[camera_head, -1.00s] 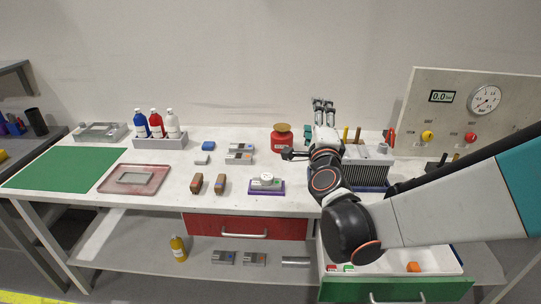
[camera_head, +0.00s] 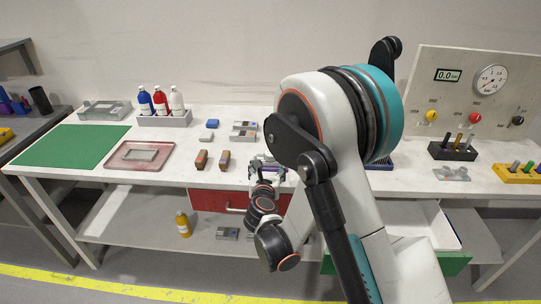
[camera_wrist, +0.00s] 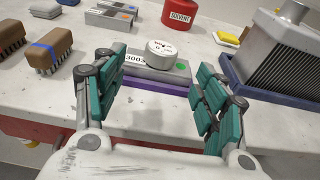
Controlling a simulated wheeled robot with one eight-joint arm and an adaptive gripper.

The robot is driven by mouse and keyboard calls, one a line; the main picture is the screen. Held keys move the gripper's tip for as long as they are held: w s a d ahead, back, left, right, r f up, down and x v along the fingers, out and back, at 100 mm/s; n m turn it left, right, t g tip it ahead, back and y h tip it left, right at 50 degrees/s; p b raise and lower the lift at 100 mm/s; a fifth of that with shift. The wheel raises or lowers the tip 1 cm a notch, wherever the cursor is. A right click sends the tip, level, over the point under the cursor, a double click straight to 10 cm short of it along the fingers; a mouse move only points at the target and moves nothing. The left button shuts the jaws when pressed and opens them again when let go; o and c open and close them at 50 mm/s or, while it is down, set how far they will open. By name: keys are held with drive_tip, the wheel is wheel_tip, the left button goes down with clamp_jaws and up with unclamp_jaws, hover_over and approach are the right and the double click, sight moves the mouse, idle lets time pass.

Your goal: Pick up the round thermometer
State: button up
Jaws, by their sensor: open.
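The round thermometer (camera_wrist: 160,54) is a small white disc with dark markings. In the wrist view it sits on a grey block (camera_wrist: 134,72) marked 3003, which stands on a purple base (camera_wrist: 162,90). My gripper (camera_wrist: 162,78) is open and empty, with one green-padded finger to the left and one to the right of the block. The fingers are on the near side and I see no contact. In the head view my gripper (camera_head: 268,165) is at the table's front part, and it and my arm largely hide the thermometer.
In the wrist view, brown brushes (camera_wrist: 47,50) lie to the left. A red solvent can (camera_wrist: 180,13) stands behind, and a finned grey block (camera_wrist: 275,50) in a blue tray is at the right. The white table (camera_wrist: 140,120) in front is clear.

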sight(271, 153)
drive_tip(key=b+x, duration=0.1)
drive_tip(key=x, duration=0.3)
drive_tip(key=shift+w+f, duration=0.15)
drive_tip(key=shift+w, duration=0.25)
drive_tip(key=shift+d+r+b+x, duration=0.15)
drive_tip(key=shift+b+x, duration=0.45)
drive_tip(key=shift+x, duration=0.65)
drive_tip(key=shift+d+r+b+x, duration=0.15)
drive_tip(key=shift+b+x, duration=0.4)
drive_tip(key=shift+x, duration=0.75)
drive_tip(key=c, duration=1.2)
drive_tip(key=shift+c, duration=0.4)
